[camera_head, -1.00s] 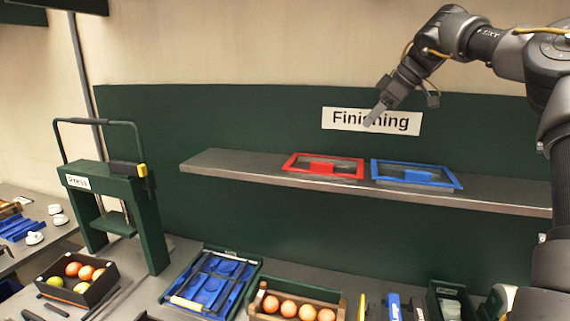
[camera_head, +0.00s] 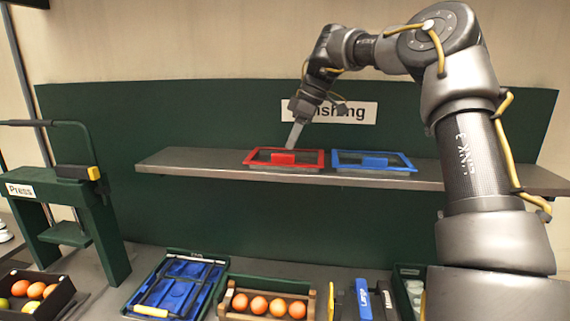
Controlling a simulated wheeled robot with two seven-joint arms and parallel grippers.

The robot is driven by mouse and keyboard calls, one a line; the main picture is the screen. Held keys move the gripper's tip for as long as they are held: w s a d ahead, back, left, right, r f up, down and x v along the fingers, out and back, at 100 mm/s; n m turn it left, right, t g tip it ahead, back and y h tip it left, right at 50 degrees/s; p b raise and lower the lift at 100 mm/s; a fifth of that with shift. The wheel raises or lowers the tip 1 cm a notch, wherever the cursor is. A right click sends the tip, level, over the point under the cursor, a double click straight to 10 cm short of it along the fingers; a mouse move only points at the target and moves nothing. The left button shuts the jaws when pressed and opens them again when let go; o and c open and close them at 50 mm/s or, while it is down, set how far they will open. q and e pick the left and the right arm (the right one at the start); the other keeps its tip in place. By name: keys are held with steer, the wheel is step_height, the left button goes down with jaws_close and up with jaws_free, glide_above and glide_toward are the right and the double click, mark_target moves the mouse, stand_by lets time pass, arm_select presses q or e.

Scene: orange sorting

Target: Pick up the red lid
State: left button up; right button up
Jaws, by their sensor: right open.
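The red lid (camera_head: 284,158) is a red rectangular frame with a clear middle and a red block handle. It lies on the grey shelf (camera_head: 200,160), left of a similar blue lid (camera_head: 373,163). My right gripper (camera_head: 293,142) is open and empty, pointing down just above the red lid's handle. Whether its fingertips touch the handle cannot be told from this view. My left gripper is not in view.
Below the shelf, the table holds a blue tray with a bar (camera_head: 172,290), a wooden crate of oranges (camera_head: 226,300) and a dark fruit box (camera_head: 62,298). A green press (camera_head: 95,235) stands at left. A dark green panel (camera_head: 300,220) backs the shelf.

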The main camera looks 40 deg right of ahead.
mark_target(284, 154)
steer(key=p+x, duration=0.1)
steer(key=x, duration=0.1)
steer(key=p+x, duration=0.1)
steer(key=x, duration=0.1)
steer(key=shift+w+p, duration=0.4)
steer(key=shift+w+f, duration=0.1)
steer(key=shift+f, duration=0.35)
steer(key=shift+a+r, duration=0.1)
steer(key=c, duration=0.3)
jaws_close()
